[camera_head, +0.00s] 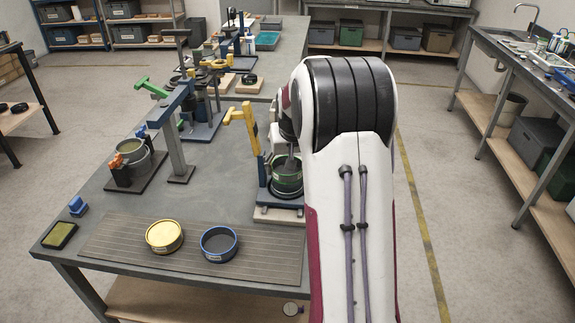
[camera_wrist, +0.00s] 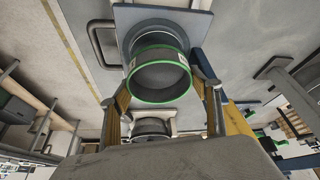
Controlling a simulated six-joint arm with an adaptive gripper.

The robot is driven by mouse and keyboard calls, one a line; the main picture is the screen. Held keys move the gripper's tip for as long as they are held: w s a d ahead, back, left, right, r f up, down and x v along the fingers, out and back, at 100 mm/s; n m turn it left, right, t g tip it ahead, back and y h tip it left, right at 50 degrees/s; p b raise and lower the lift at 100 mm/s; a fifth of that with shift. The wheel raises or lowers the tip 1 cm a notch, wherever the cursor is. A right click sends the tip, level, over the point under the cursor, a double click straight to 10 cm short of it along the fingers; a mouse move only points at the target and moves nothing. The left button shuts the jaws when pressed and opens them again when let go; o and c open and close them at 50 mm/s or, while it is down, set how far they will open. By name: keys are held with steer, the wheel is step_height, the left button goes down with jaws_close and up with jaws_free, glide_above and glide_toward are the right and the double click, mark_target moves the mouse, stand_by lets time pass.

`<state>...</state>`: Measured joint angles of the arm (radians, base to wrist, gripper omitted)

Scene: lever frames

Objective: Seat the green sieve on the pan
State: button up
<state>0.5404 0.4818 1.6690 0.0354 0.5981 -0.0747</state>
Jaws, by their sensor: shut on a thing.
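The green sieve (camera_wrist: 160,76), a dark round ring with green rims, sits between the fingers of my gripper (camera_wrist: 167,105) in the wrist view. The fingers are shut on its sides. In the head view the sieve (camera_head: 287,176) is upright at the yellow-handled lever frame (camera_head: 240,116), partly hidden by my arm. A grey round piece, apparently the pan (camera_wrist: 160,27), lies just beyond the sieve on the frame's base plate (camera_wrist: 196,22). The sieve is lined up closely with it. I cannot tell whether they touch.
A yellow sieve (camera_head: 164,236) and a blue one (camera_head: 219,244) lie on the ribbed mat (camera_head: 120,240) at the front. More lever frames stand behind. The bench between mat and frames is mostly clear.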

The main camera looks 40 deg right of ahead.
steer(key=shift+f, duration=0.35)
stand_by(0.6)
steer(key=o, duration=1.3)
steer(key=shift+a+r, duration=0.1)
steer(key=shift+r, duration=0.05)
steer(key=shift+s+r, duration=0.1)
steer(key=shift+r, duration=0.3)
steer(key=v, duration=1)
steer(key=shift+s+r, duration=0.3)
steer(key=shift+r, duration=0.05)
